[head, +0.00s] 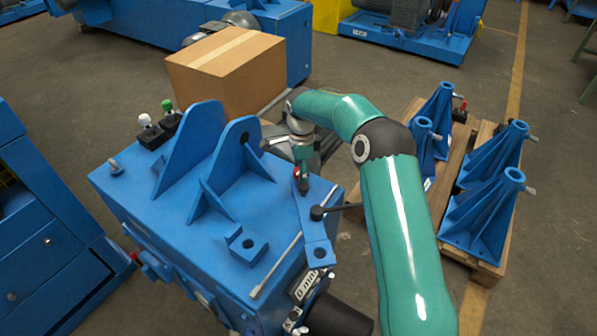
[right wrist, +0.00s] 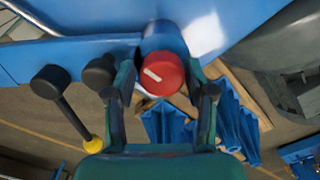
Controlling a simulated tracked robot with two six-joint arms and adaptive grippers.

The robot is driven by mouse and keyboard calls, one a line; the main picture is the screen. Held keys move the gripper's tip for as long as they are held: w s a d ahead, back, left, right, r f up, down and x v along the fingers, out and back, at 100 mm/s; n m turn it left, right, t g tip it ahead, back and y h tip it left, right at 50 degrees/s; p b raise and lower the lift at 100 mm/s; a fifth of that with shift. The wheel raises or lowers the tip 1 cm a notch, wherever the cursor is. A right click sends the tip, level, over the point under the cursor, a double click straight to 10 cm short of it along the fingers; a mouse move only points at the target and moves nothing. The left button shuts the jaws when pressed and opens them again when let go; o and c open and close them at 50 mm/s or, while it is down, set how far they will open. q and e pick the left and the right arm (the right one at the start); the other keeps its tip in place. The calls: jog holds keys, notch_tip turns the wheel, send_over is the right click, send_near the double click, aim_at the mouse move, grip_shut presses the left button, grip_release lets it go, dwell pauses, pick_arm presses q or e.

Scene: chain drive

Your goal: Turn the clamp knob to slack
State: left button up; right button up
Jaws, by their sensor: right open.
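The clamp knob (right wrist: 166,72) is red with a short white bar on its face, and it sits at the end of a blue cylindrical part. My right gripper (right wrist: 160,84) is open, with one finger on each side of the knob. Whether the fingers touch it, I cannot tell. In the head view my right gripper (head: 304,172) reaches down at the far right side of the blue machine (head: 225,255). Only a small red spot of the knob (head: 297,172) shows beside it. My left gripper is not in view.
A black ball-ended lever (head: 318,212) stands near the knob. In the right wrist view there are black ball ends (right wrist: 47,82) and a yellow knob (right wrist: 93,145) at left. A cardboard box (head: 225,75) is behind; blue brackets (head: 480,215) stand on a pallet at right.

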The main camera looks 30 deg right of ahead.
jog(key=c, duration=0.8)
jog(key=shift+a+f, duration=0.1)
jog(key=shift+a, duration=0.3)
jog(key=shift+c, duration=0.3)
jog(key=shift+d, duration=0.25)
jog(key=shift+s, duration=0.1)
jog(key=shift+d+n, duration=0.1)
jog(key=shift+n, duration=0.3)
